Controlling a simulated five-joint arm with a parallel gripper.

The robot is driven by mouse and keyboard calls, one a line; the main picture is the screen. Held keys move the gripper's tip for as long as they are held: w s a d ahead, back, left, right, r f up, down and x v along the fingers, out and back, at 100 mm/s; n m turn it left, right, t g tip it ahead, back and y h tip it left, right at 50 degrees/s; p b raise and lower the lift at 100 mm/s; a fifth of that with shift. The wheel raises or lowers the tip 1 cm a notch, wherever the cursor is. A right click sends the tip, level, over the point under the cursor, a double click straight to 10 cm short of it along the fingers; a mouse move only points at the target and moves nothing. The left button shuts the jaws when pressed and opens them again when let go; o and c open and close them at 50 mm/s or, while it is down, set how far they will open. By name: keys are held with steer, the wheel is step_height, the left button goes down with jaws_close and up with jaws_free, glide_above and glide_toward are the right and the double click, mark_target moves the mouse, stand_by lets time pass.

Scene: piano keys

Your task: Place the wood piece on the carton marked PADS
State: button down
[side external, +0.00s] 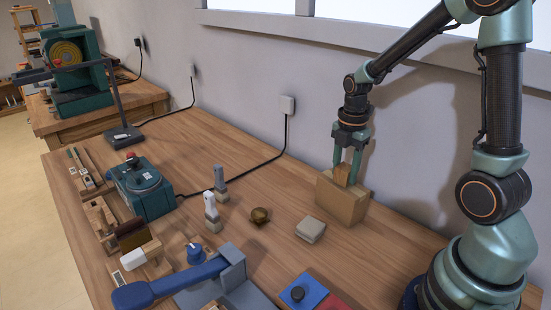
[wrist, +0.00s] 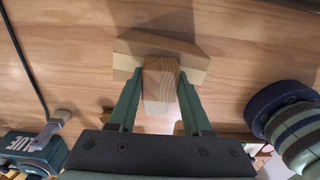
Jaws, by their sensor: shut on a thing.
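The wood piece (wrist: 160,88) is a pale block with visible grain, held between the two green fingers of my gripper (wrist: 160,77). In the side external view the wood piece (side external: 342,175) shows at the fingertips, at the top of a tan carton (side external: 341,203). My gripper (side external: 346,168) points down over this carton and is shut on the wood piece. The carton also shows behind the wood piece in the wrist view (wrist: 197,65). I cannot tell whether the piece touches the carton's top. No PADS marking is readable on the carton from either view.
A pale small block (side external: 311,229) and a brass round object (side external: 260,215) stand left of the carton. A teal machine (side external: 145,190), a blue-handled press (side external: 190,282) and blue and red pads (side external: 303,291) are further off. The wall is close behind the carton.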

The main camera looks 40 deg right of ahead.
mark_target(345, 167)
steer(key=shift+c, duration=1.7)
jaws_free()
step_height(345, 167, up, 11)
steer(key=s+a+r+m+t, duration=0.1)
steer(key=s+a+m+t, duration=0.1)
steer(key=a+m, duration=0.4)
steer(key=s+a+r+m+t, duration=0.2)
steer(key=a+m, duration=0.4)
steer(key=m, duration=0.6)
steer(key=shift+s+r+t, duration=0.25)
steer(key=shift+s+t, duration=0.25)
steer(key=shift+t, duration=0.3)
